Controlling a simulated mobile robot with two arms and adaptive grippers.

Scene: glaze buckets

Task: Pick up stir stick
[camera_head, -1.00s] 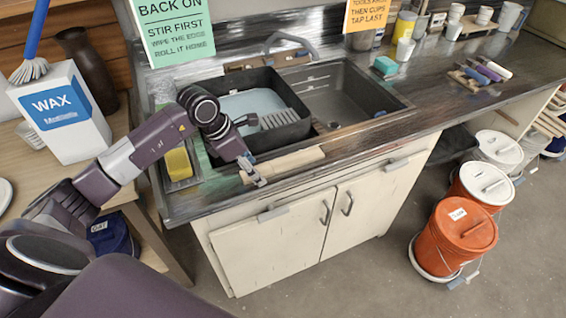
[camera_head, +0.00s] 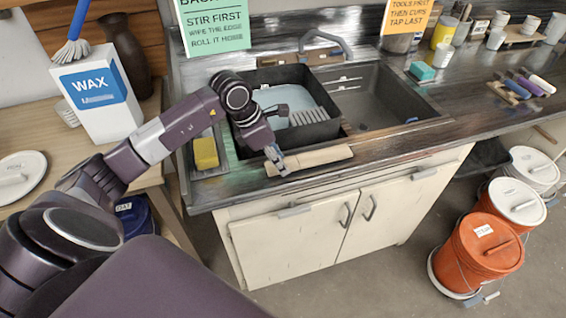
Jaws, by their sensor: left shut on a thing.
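The stir stick (camera_head: 318,157) is a pale, flat wooden bar lying along the front edge of the counter, just before the sink. My left gripper (camera_head: 276,161) is at its left end and shut on it. The fingers partly hide that end. The stick appears to rest on or very close to the counter; I cannot tell if there is a gap under it. My right gripper is not in view.
A yellow sponge (camera_head: 206,152) lies left of the tub. A wax box (camera_head: 97,95) stands far left. Orange buckets (camera_head: 475,255) stand on the floor at right.

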